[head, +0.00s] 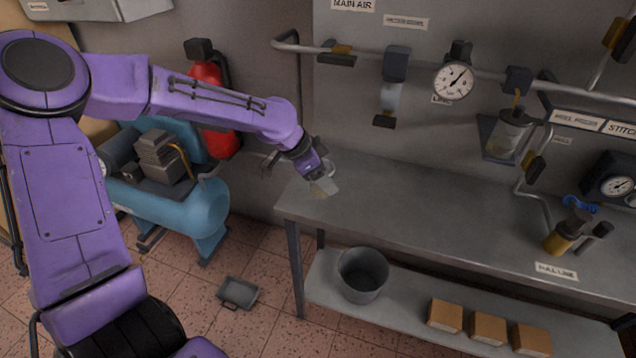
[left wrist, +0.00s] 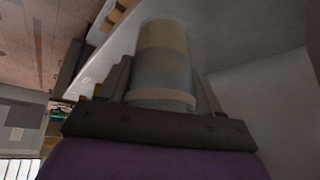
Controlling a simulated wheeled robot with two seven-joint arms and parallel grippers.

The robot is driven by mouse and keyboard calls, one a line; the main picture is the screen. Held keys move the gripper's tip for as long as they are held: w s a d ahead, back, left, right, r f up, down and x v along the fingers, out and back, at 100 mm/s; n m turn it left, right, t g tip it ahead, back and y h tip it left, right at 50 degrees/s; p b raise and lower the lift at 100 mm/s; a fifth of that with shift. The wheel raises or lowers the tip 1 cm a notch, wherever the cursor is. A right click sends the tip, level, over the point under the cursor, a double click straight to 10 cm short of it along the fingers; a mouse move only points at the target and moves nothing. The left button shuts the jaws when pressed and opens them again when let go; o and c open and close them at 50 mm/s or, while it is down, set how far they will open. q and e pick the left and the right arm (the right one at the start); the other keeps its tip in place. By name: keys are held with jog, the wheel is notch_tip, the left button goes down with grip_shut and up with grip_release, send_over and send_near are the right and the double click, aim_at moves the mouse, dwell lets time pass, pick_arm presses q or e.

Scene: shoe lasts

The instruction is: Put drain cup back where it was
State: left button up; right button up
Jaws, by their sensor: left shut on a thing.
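The drain cup (head: 325,186) is a small clear cup with a tan band. It is held at the end of my left arm, above the left end of the grey bench. My left gripper (head: 317,174) is shut on it. In the left wrist view the cup (left wrist: 162,62) stands out between the two fingers of the gripper (left wrist: 160,98), with its rim close to the palm. My right gripper is not in view.
The grey bench (head: 400,205) is mostly clear at its left. A bucket (head: 362,274) and several small boxes (head: 487,327) stand on the lower shelf. A blue compressor (head: 190,212) and a grey tray (head: 238,292) are on the floor at left. Pipes, a gauge (head: 453,80) and a bowl (head: 508,135) hang on the wall.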

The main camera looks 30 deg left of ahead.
pick_arm(q)
jog(key=w+a+f, duration=0.2)
jog(key=w+a+f+p, duration=0.1)
jog(key=w+a+f, duration=0.1)
jog(key=w+f, duration=0.1)
jog(key=w+a+f+p, duration=0.1)
jog(key=w+a+f, duration=0.1)
jog(key=f, duration=0.1)
jog(key=shift+w+a+f, duration=0.1)
jog(key=shift+w+a, duration=0.05)
jog(key=shift+w, duration=0.2)
notch_tip(320, 180, down, 2)
jog(key=shift+f+p, duration=0.15)
jog(key=shift+p, duration=0.55)
jog(key=shift+a+f, duration=0.1)
jog(key=shift+f, duration=0.35)
jog(key=shift+f, duration=0.15)
jog(key=o, duration=1.2)
